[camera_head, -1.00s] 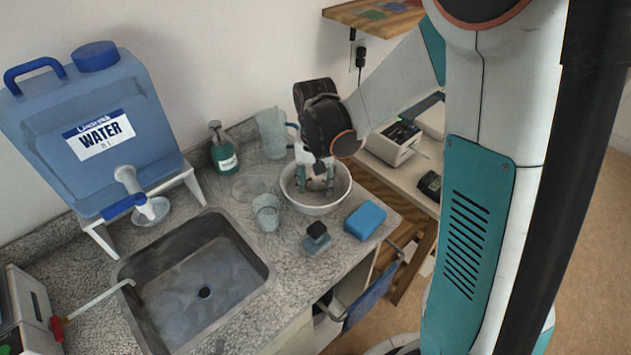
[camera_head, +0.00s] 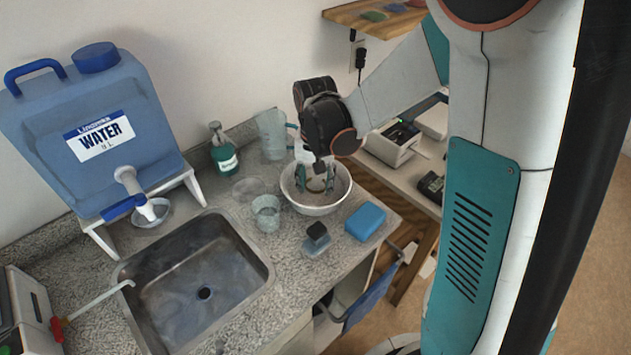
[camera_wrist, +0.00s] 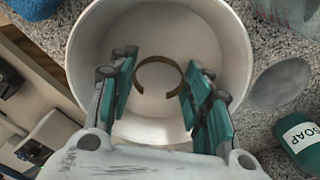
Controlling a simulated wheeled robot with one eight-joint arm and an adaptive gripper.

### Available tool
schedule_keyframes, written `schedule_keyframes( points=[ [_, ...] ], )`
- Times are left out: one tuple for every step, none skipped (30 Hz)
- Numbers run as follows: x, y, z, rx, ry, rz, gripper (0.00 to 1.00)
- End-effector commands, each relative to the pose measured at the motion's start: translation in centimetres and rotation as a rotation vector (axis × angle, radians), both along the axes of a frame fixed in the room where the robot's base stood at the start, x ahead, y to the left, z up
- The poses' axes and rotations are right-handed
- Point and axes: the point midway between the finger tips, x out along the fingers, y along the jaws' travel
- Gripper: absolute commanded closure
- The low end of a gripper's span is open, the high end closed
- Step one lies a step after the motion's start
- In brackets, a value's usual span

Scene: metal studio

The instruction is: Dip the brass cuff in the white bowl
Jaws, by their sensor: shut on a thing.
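The white bowl (camera_head: 319,209) stands on the counter right of the sink, and it fills much of the wrist view (camera_wrist: 219,42). The brass cuff (camera_wrist: 158,59) is a thin open ring with its gap toward the bottom of the picture. My gripper (camera_wrist: 159,84) is shut on the cuff, with a teal finger on each side of it. In the head view my gripper (camera_head: 316,184) reaches down into the bowl. The cuff shows within the bowl's rim; I cannot tell whether it touches the bottom.
A blue sponge (camera_head: 366,221), a dark-topped block (camera_head: 317,238), a clear glass (camera_head: 266,214), a pitcher (camera_head: 272,136) and a soap bottle (camera_head: 223,150) stand close around the bowl. The sink (camera_head: 198,278) and water tank (camera_head: 95,150) are to the left.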

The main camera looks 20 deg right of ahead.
Motion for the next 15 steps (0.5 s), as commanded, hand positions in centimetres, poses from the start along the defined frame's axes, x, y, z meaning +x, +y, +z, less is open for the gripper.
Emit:
schedule_keyframes(
  points=[
    [0.0,0.0,0.5,0.0,0.0,0.0,0.73],
    [0.0,0.0,0.6,0.0,0.0,0.0,0.73],
    [0.0,0.0,0.8,0.0,0.0,0.0,0.73],
    [0.0,0.0,0.9,0.0,0.0,0.0,0.73],
    [0.0,0.0,0.9,0.0,0.0,0.0,0.73],
    [0.0,0.0,0.9,0.0,0.0,0.0,0.73],
    [0.0,0.0,0.8,0.0,0.0,0.0,0.73],
    [0.0,0.0,0.7,0.0,0.0,0.0,0.73],
    [0.0,0.0,0.5,0.0,0.0,0.0,0.73],
    [0.0,0.0,0.4,0.0,0.0,0.0,0.73],
    [0.0,0.0,0.2,0.0,0.0,0.0,0.73],
    [0.0,0.0,0.0,0.0,0.0,0.0,0.73],
    [0.0,0.0,-0.2,0.0,0.0,0.0,0.73],
    [0.0,0.0,-0.4,0.0,0.0,0.0,0.73],
    [0.0,0.0,-0.5,0.0,0.0,0.0,0.73]
  ],
)
